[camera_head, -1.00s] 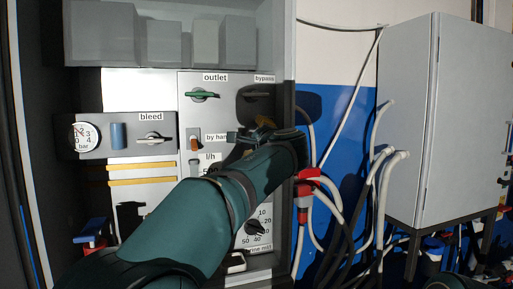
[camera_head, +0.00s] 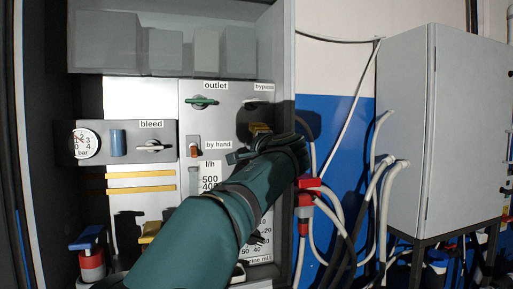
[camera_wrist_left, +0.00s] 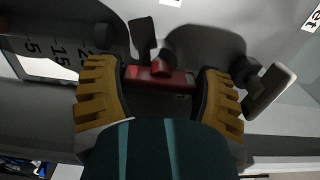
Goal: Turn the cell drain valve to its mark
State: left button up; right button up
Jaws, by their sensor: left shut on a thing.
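My left gripper (camera_head: 254,142) is at the right side of the grey panel, below the label "bypass". In the left wrist view its yellow-padded fingers (camera_wrist_left: 160,92) stand on either side of a red handle (camera_wrist_left: 160,79) and are shut on it. The handle's bar lies across between the fingers, with a round red hub in its middle. In the head view my gripper and forearm hide this handle. I cannot read a drain label or a mark by it. My right gripper is not in view.
A green outlet handle (camera_head: 202,101) and the bypass handle (camera_head: 258,99) are above my gripper. The bleed lever (camera_head: 153,146), pressure gauge (camera_head: 86,144) and orange by-hand switch (camera_head: 195,151) are to its left. White hoses (camera_head: 376,200) and a grey cabinet (camera_head: 425,130) are to the right.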

pick_arm(q)
jog(key=o, duration=0.9)
jog(key=shift+o, duration=0.2)
jog(key=shift+s+a, duration=0.1)
jog(key=v, duration=1.2)
